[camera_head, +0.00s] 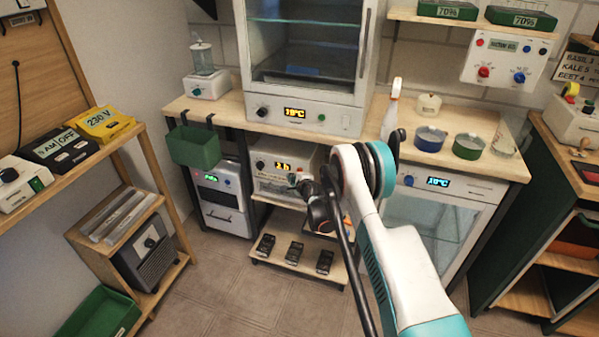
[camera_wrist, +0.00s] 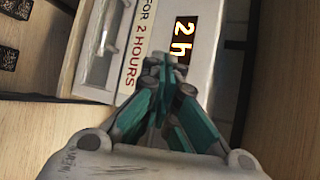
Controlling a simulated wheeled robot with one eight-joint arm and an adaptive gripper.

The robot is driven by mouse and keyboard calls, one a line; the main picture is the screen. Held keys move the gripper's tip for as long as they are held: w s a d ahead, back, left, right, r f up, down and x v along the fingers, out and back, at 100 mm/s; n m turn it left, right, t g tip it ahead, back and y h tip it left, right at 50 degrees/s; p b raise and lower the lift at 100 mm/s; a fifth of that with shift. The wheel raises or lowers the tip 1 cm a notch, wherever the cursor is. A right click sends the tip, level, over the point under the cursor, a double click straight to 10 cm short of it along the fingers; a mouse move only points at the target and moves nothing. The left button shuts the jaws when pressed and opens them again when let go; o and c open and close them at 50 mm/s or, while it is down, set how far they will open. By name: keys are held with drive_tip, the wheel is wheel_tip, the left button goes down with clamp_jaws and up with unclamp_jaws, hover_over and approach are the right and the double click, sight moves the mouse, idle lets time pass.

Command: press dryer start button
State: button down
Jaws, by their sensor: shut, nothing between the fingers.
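The dryer (camera_head: 272,166) is a white box with a lit "2 h" display, on the shelf under the middle of the counter. In the wrist view its panel (camera_wrist: 207,92) shows the same display (camera_wrist: 183,50) and lettering that includes "FOR 2 HOURS". My gripper (camera_wrist: 165,65) is shut and empty, its fingertips over the panel right beside the display. Whether the tips touch the panel cannot be told. I cannot make out the start button; the fingers cover part of the panel. In the head view my arm and gripper (camera_head: 303,184) partly hide the dryer's right side.
A lower shelf (camera_head: 325,277) holds several small black items. A small white appliance (camera_head: 222,205) stands to the left, a glass-fronted cabinet (camera_head: 430,215) to the right. A large incubator (camera_head: 305,75) stands above on the counter. The floor in front is clear.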

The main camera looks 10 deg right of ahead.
drive_tip(key=s+a, duration=0.1)
drive_tip(key=s, duration=0.2)
drive_tip(key=shift+a, duration=0.4)
idle(0.5)
drive_tip(key=s+d+r+n+g, duration=0.1)
drive_tip(key=s+r+n, duration=0.35)
drive_tip(key=r, duration=0.85)
drive_tip(key=s+r+n+g, duration=0.1)
drive_tip(key=s+r+n, duration=0.3)
drive_tip(key=r, duration=0.9)
drive_tip(key=s+r+n, duration=0.2)
drive_tip(key=s+r, duration=0.6)
drive_tip(key=s, duration=0.2)
drive_tip(key=s+d+r+n+g+h, duration=0.1)
drive_tip(key=s+r+n, duration=0.15)
drive_tip(key=s, duration=0.75)
drive_tip(key=s+d+r+n+g, duration=0.1)
drive_tip(key=s+d+r+n, duration=0.15)
drive_tip(key=s, duration=0.75)
drive_tip(key=s+f+n+g, duration=0.1)
drive_tip(key=s+f+n, duration=0.1)
drive_tip(key=s, duration=0.6)
drive_tip(key=s+f+n+h, duration=0.1)
drive_tip(key=s+n, duration=0.1)
drive_tip(key=s, duration=0.7)
drive_tip(key=shift+d+f+g, duration=0.3)
drive_tip(key=shift+f+g, duration=0.1)
